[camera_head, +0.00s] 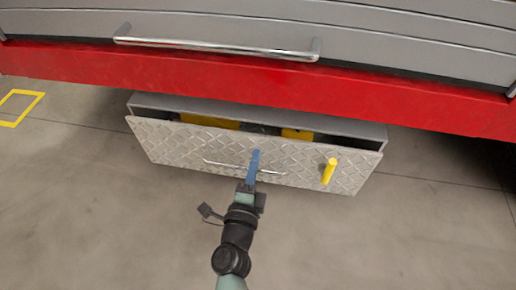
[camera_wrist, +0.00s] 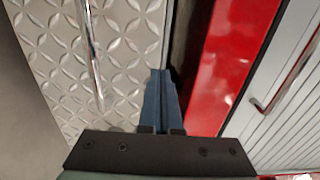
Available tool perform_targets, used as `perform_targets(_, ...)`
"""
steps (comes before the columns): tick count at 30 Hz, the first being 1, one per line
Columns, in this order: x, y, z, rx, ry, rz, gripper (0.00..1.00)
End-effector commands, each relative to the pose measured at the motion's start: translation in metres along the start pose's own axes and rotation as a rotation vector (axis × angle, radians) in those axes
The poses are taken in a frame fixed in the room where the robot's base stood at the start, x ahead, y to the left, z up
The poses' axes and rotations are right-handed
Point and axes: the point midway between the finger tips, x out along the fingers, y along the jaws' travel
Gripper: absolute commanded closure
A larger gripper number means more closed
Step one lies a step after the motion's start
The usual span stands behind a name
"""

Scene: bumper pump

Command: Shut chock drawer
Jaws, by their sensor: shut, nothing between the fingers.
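The chock drawer (camera_head: 300,173) has a diamond-plate front and hangs below the red frame. It stands partly open, with a dark gap behind its front and yellow things (camera_head: 210,121) inside. A thin bar handle (camera_head: 215,164) runs across its front, and a yellow peg (camera_head: 329,171) sticks out to the right. My gripper (camera_head: 254,160) has blue fingers, shut and empty, in front of the drawer's upper middle by the handle. In the wrist view the fingers (camera_wrist: 164,95) overlap the edge of the diamond-plate front (camera_wrist: 125,50); I cannot tell whether they touch it.
A red bumper beam (camera_head: 250,85) crosses above the drawer. Above it are grey panels with a long chrome handle (camera_head: 215,46). The concrete floor (camera_head: 90,220) in front is clear. A yellow floor marking (camera_head: 20,105) lies at the far left.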

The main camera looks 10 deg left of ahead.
Motion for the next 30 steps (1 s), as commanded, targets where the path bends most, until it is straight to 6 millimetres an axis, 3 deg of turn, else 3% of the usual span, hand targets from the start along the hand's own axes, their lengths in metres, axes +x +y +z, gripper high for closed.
perform_targets(7, 0.03, 0.001, 0.0, -0.001, -0.001, -0.001, 1.0)
perform_targets(23, 0.038, 0.0, 0.0, 0.0, -0.001, 0.0, 1.0)
perform_targets(30, 0.059, -0.001, 0.001, 0.0, -0.001, -0.001, 1.0)
